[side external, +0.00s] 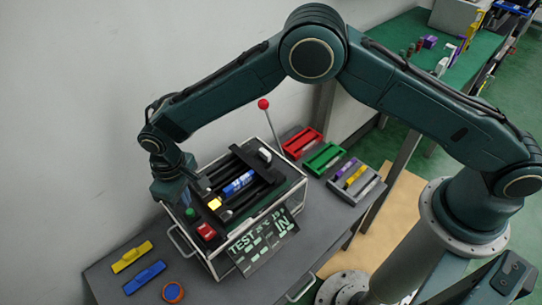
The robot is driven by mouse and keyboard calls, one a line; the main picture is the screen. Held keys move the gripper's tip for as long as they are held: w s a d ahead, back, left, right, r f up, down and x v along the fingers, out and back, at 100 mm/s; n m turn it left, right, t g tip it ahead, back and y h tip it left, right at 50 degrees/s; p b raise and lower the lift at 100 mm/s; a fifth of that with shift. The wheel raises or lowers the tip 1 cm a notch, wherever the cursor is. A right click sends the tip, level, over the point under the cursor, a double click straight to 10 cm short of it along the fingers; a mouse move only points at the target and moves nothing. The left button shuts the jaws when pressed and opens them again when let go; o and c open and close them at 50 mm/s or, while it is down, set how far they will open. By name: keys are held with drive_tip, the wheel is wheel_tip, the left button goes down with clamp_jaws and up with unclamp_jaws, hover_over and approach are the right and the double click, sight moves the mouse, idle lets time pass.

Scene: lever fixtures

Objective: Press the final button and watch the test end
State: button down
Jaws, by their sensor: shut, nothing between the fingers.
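The test fixture (192,258), a clear-sided box with a dark top, stands on the grey table. On its near left corner are a green button (190,212) and a red button (206,230). A lit yellow block (214,203) sits just right of them, and a blue cylinder (238,184) lies between dark rails. A tilted display (264,242) on the front shows "TEST" and other characters. My gripper (186,202) is shut and empty, pointing down just above the green button. Contact cannot be told from this angle.
A lever with a red ball (263,104) rises behind the fixture. Red (301,142), green (323,158) and grey (356,180) trays stand to its right. Yellow (132,257) and blue (145,277) pieces and an orange-rimmed disc (173,292) lie at front left.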

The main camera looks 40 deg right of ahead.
sight(190, 211)
drive_tip(key=shift+r, duration=2.3)
drive_tip(key=shift+r, duration=0.1)
drive_tip(key=s+d+r+m+t+y, duration=0.1)
drive_tip(key=s+d+r, duration=0.2)
drive_tip(key=d+r, duration=0.8)
drive_tip(key=s+d+r+m+t, duration=0.1)
drive_tip(key=s+d+r+m, duration=0.15)
drive_tip(key=d+r, duration=0.9)
drive_tip(key=s+d+r+t, duration=0.2)
drive_tip(key=s+d+r, duration=0.45)
drive_tip(key=s, duration=0.35)
drive_tip(key=s+d+f+m, duration=0.1)
drive_tip(key=s+d, duration=0.2)
drive_tip(key=s, duration=0.3)
drive_tip(key=s+d+f+m+t+h, duration=0.1)
drive_tip(key=s+d, duration=0.2)
drive_tip(key=s, duration=0.4)
drive_tip(key=shift+d+t, duration=0.3)
drive_tip(key=shift+d, duration=0.05)
